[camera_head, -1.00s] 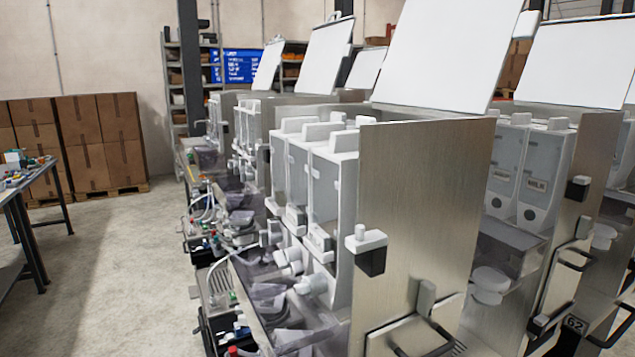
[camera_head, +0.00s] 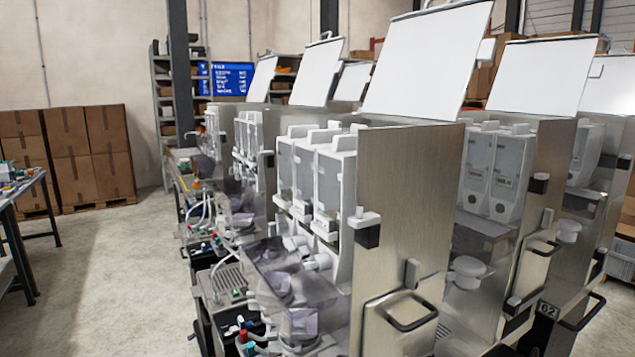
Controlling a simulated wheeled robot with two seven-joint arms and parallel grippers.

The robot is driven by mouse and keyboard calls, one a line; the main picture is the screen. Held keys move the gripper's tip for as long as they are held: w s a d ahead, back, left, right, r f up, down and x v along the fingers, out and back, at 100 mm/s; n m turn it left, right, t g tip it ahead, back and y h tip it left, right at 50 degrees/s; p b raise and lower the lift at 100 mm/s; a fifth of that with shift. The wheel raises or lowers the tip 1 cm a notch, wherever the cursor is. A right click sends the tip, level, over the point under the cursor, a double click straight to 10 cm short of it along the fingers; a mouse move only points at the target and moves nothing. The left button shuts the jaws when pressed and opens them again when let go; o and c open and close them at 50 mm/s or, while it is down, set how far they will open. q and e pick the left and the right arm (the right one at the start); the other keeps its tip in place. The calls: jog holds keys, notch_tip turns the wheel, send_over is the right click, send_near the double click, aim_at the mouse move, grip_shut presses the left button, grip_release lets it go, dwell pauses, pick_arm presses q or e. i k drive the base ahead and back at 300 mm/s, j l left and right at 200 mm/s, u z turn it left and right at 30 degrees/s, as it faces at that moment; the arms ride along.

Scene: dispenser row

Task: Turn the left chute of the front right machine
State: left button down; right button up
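A row of dispensing machines with white canisters and raised white lids runs from the near right to the back left. The nearest machine of this row has a steel side panel (camera_head: 405,215) facing me and white canisters (camera_head: 333,195) behind it. White chutes (camera_head: 318,262) stick out under its canisters above smoky clear parts; which one is the left chute I cannot tell for certain. Another machine (camera_head: 495,180) stands to the right, with two canisters and a round white part (camera_head: 467,272). Neither of my grippers is in view.
A workbench (camera_head: 22,200) with small parts stands at the left edge. Stacked cardboard boxes (camera_head: 70,160) on pallets are by the back wall. Open concrete floor (camera_head: 110,270) lies between the bench and the machines. Door handles (camera_head: 412,314) jut from the near machine.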

aim_at(280, 226)
jog(key=j+z, duration=0.15)
jog(key=j, duration=0.3)
jog(key=k+j+z, duration=0.2)
jog(key=j, duration=0.25)
jog(key=j+z, duration=0.15)
jog(key=j, duration=0.3)
